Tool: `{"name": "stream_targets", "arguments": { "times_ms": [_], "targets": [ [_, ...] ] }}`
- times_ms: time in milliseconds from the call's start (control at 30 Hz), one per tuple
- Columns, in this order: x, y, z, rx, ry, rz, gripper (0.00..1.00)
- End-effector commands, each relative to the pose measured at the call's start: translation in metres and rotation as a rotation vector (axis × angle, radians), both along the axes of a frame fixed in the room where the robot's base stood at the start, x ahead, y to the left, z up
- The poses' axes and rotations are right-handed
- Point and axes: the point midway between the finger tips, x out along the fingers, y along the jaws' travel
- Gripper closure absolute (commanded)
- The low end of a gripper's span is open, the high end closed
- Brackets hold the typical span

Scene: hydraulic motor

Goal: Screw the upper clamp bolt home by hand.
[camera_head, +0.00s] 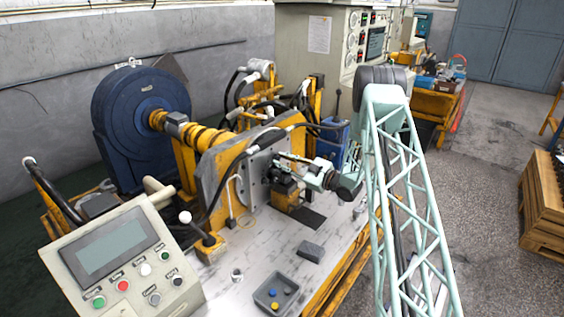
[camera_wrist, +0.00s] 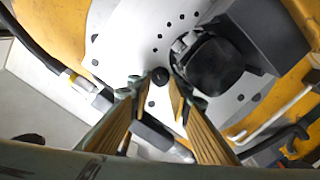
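The pale round mounting plate (camera_wrist: 125,38) with several small holes fills the middle of the wrist view. In the head view the plate (camera_head: 249,192) stands upright on the yellow bracket. A black motor body (camera_wrist: 212,65) sits on the plate's right side in the wrist view. A small dark round shape (camera_wrist: 160,76), which looks like a bolt head, lies just beyond my gripper's fingertips (camera_wrist: 158,88). The two fingers stand apart on either side of it, and I see no clear contact. In the head view my gripper (camera_head: 281,166) points at the plate; its tips are hard to make out.
A control console (camera_head: 122,262) stands at the front left. A black hose (camera_head: 226,180) arches close to my gripper. A large blue disc (camera_head: 125,115) stands behind.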

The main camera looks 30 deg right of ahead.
Motion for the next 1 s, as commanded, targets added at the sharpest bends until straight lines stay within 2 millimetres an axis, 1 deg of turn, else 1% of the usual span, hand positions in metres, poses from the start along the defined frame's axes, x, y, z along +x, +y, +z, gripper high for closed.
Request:
{"name": "stream_targets", "arguments": {
  "times_ms": [267,433,767,1000],
  "targets": [
    [0.0002,0.0,0.0,0.0,0.0,0.0,0.83],
    [0.0002,-0.0001,-0.0001,0.0,0.0,0.0,0.98],
    [0.0001,-0.0002,-0.0003,0.016,0.008,0.0,0.98],
    [0.0002,-0.0006,-0.0004,0.086,0.041,0.0,0.98]
  ]
}}
